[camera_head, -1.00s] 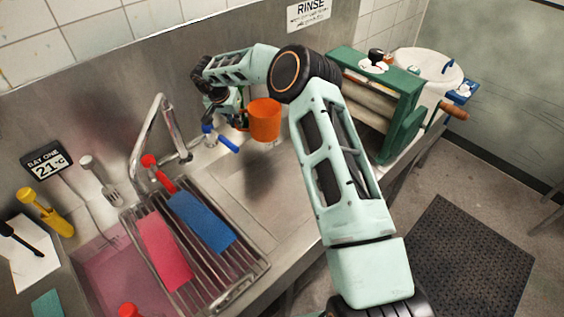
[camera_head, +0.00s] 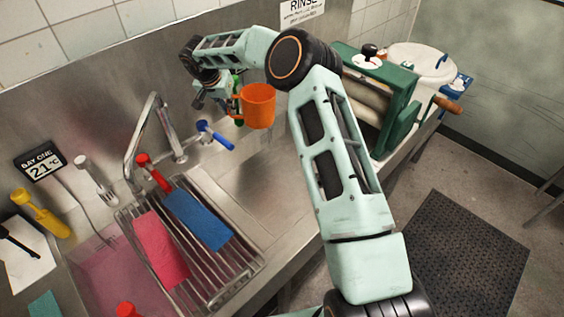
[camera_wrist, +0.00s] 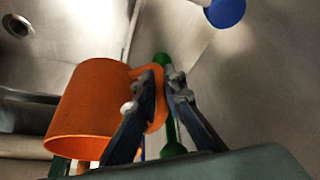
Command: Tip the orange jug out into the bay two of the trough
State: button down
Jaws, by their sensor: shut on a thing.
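The orange jug (camera_head: 258,107) is held up above the steel trough, right of the taps, and looks roughly upright. My gripper (camera_head: 238,96) is at the jug's left side. In the wrist view the fingers (camera_wrist: 165,84) are closed on the handle of the jug (camera_wrist: 85,108). Whatever is inside the jug is hidden. The trough's bare steel basin (camera_head: 238,190) lies below the jug, right of the rack. The wrist view also shows a round drain (camera_wrist: 17,25) in bare steel.
A wire rack (camera_head: 228,272) with pink cloth (camera_head: 160,248) and blue cloth (camera_head: 199,219) spans the trough. A faucet (camera_head: 133,150) and red and blue tap handles stand behind. A sign (camera_head: 40,160) reads "BAY ONE 21°C" above pink liquid. A green wringer (camera_head: 398,118) stands right.

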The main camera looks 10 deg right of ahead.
jog(key=shift+r, duration=0.55)
notch_tip(320, 180, up, 8)
jog(key=f, duration=0.1)
jog(key=s+d+r+n+y, duration=0.1)
jog(key=s+d+n, duration=0.1)
jog(key=s+d, duration=0.35)
jog(key=s+d+f, duration=0.2)
jog(key=s+d, duration=0.1)
jog(key=s, duration=0.5)
jog(key=s+d+f+n, duration=0.1)
jog(key=s+d+f, duration=0.2)
jog(key=s, duration=0.4)
jog(key=s+d+f+n, duration=0.1)
jog(key=s+d+f, duration=0.1)
jog(key=s, duration=0.6)
jog(key=shift+s+d+f+y, duration=0.15)
jog(key=shift+s+d+y, duration=0.2)
jog(key=shift+d, duration=0.45)
jog(key=shift+w, duration=0.1)
